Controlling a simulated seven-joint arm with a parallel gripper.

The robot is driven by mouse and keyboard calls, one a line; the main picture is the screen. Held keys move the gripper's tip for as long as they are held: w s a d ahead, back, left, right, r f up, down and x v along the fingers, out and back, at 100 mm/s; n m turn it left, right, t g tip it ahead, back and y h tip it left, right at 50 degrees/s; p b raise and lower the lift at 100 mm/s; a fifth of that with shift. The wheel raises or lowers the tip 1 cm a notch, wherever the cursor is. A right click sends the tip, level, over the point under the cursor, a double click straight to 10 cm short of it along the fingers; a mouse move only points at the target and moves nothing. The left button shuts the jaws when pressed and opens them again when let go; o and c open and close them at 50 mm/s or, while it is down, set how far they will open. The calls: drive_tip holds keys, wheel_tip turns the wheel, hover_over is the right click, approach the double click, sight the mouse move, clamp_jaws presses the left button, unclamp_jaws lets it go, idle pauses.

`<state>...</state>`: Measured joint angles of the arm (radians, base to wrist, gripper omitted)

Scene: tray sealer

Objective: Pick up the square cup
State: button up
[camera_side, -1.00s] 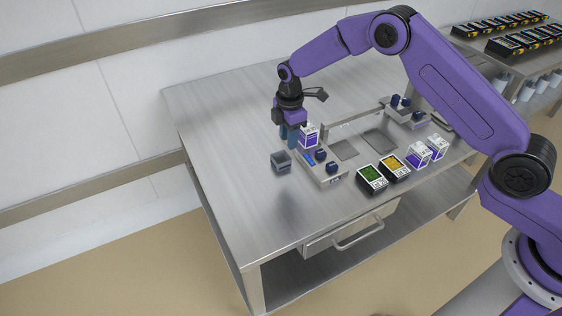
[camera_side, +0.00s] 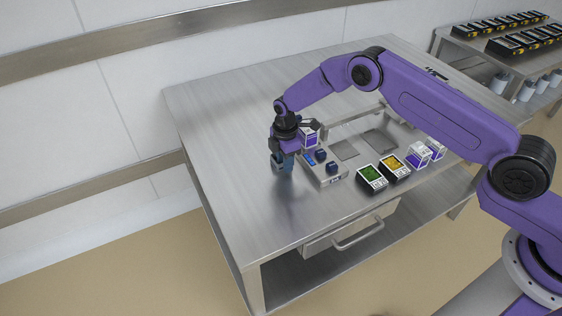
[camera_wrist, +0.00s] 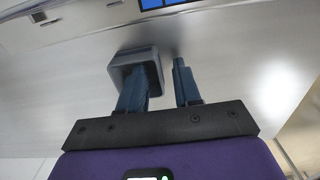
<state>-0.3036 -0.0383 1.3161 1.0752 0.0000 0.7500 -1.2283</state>
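The square cup (camera_wrist: 146,53) is small, grey and open-topped, standing on the steel table. In the wrist view my gripper (camera_wrist: 160,67) has its two blue fingers apart, with nothing clamped between them. The left finger overlaps the cup's opening; the right finger is just right of the cup's wall. I cannot tell how deep the left finger reaches or whether either finger touches the cup. In the side view my gripper (camera_side: 282,169) points down at the cup's place, left of the sealer, and hides most of the cup.
The tray sealer's control box (camera_side: 325,168) with dark blue knobs is close right of my gripper. A green-topped tray (camera_side: 371,178), a yellow-topped tray (camera_side: 394,166) and white-purple cartons (camera_side: 420,155) stand farther right. The steel table (camera_side: 225,165) is clear to the left.

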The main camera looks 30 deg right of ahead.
clamp_jaws()
drive_tip(key=shift+r, duration=0.15)
